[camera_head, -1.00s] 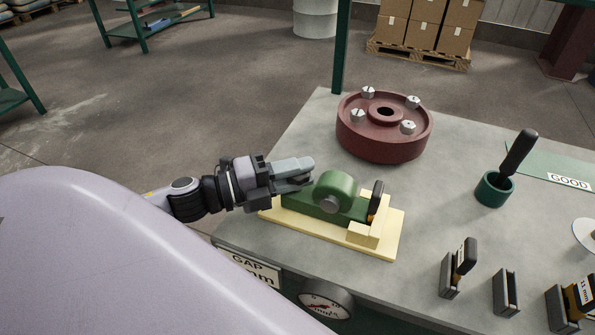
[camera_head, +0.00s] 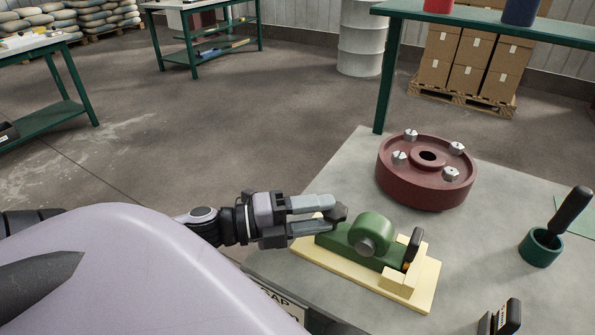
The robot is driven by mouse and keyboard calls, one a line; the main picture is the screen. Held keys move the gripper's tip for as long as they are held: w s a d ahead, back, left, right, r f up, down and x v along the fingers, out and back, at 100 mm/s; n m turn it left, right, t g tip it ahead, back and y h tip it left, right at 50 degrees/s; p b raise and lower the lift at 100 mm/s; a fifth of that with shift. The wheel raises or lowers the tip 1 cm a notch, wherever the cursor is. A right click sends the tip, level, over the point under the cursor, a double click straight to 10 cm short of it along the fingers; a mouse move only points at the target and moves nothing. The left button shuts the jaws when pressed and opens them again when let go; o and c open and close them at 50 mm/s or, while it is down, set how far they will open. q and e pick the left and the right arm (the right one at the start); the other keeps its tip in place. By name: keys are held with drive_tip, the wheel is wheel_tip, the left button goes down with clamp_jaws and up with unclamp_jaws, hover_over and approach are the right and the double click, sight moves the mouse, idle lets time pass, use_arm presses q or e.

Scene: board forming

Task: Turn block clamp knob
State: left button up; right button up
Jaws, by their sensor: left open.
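The block clamp fixture stands on the grey bench. It has a pale yellow base (camera_head: 405,292) and a green block (camera_head: 330,240) with a round green part carrying a grey round hub (camera_head: 363,246). A black upright piece with a little orange (camera_head: 413,246) stands at its right end. My left gripper (camera_head: 334,212) comes in from the left at the fixture's left end, its grey fingers open. A small dark knob-like piece (camera_head: 339,212) shows at the fingertips; I cannot tell whether they touch it.
A dark red round flange (camera_head: 425,185) with several bolts stands behind the fixture. A green cup (camera_head: 541,248) with a black-handled tool is at the right.

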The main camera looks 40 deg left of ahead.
sight(323, 214)
use_arm(q)
drive_tip(key=shift+v, duration=1.95)
